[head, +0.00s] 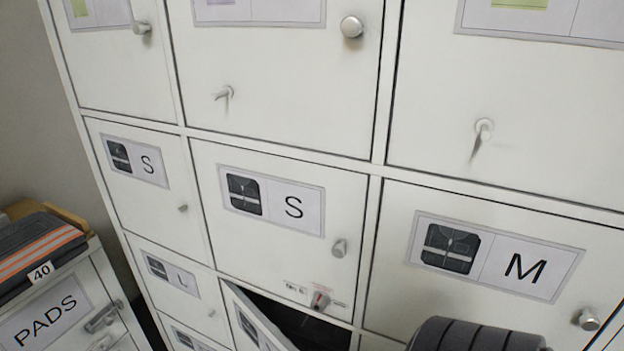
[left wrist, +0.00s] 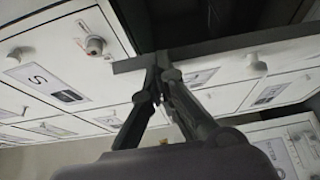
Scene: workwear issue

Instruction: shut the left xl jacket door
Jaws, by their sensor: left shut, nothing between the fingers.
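One jacket locker door (head: 262,325) stands open at the bottom of the head view, hinged on its left, with a dark compartment (head: 318,331) behind it. Its label is cut off by the frame, so I cannot read its size. In the left wrist view the open door's edge (left wrist: 235,48) shows as a grey bar, with the dark opening above it. My left gripper (left wrist: 158,72) is shut and empty, its fingertips at this edge; I cannot tell whether they touch. The left gripper does not show in the head view. My right gripper is not in view.
Shut doors surround the opening: S (head: 275,225) above, M (head: 480,270) to the right, L (head: 175,280) to the left. Knobs and keys stick out from several doors. A pads cabinet (head: 60,312) stands at lower left.

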